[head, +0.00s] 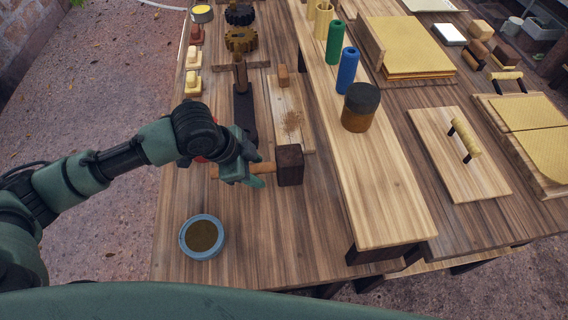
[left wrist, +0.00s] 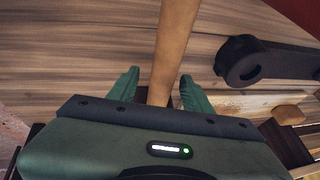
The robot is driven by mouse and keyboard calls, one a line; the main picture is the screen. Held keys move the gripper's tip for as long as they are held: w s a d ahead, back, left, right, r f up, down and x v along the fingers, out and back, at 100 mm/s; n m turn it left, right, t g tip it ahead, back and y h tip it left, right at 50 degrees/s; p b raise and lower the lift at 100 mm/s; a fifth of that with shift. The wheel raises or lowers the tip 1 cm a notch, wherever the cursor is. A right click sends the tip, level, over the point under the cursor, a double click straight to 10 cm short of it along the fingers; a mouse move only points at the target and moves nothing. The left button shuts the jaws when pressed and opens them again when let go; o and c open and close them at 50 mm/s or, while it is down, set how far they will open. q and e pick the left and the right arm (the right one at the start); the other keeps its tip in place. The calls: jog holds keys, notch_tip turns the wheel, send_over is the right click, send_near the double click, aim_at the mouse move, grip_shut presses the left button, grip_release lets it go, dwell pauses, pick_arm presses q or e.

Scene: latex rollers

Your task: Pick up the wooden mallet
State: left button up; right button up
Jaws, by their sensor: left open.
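The wooden mallet has a dark brown block head (head: 290,165) and a lighter wooden handle (head: 264,168). It lies on the left part of the wooden table, head to the right. My left gripper (head: 249,172) is low at the handle, just left of the head. In the left wrist view the handle (left wrist: 174,45) runs between the two green fingers of my left gripper (left wrist: 160,92). The fingers are open, with a gap on either side of the handle. The gripper hides part of the handle in the head view. My right gripper is not in view.
A blue bowl (head: 202,237) stands near the front edge. A dark flat tool (head: 244,112) and a pale board (head: 290,115) lie behind the mallet. A raised plank (head: 375,185) at right carries a dark-lidded jar (head: 360,107). Bare tabletop lies in front of the mallet.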

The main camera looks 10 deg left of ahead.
pick_arm(q)
jog(key=shift+f, duration=0.15)
grip_shut()
dwell(0.4)
